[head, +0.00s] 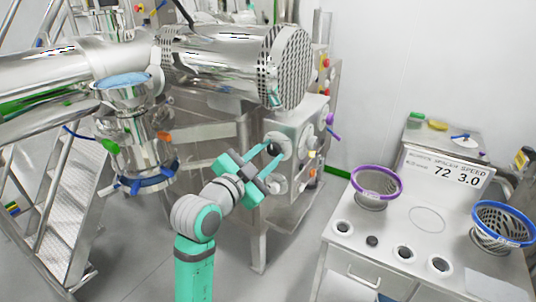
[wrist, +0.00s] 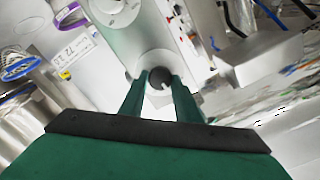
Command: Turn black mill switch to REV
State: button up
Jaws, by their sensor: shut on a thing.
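The black mill switch (head: 273,150) is a small dark round knob on the front of the grey steel mill control box (head: 300,122). It also shows in the wrist view (wrist: 159,77), on a pale round plate. My gripper (head: 265,152) reaches the box from the front left, with its green fingers (wrist: 161,84) on either side of the knob and shut on it. The fingertips partly cover the knob. I cannot read its markings or tell which position it points to.
Other knobs and coloured fittings sit on the box's right side. A white bench (head: 375,268) at the right carries a purple-rimmed basket (head: 377,184), a blue-rimmed basket (head: 503,226) and a display. Metal stairs (head: 72,205) stand at the left. Grey floor is open around my arm.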

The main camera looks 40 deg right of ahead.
jog(key=m, duration=0.4)
jog(key=shift+w+a+m, duration=0.1)
jog(key=shift+m, duration=0.2)
jog(key=m, duration=0.3)
jog(key=shift+s+f, duration=0.1)
jog(key=shift+s, duration=0.1)
jog(key=shift+m, duration=1.3)
jog(key=o, duration=1)
jog(key=shift+o, duration=0.2)
jog(key=v, duration=1)
jog(key=shift+s+a, duration=0.15)
jog(key=shift+a, duration=0.1)
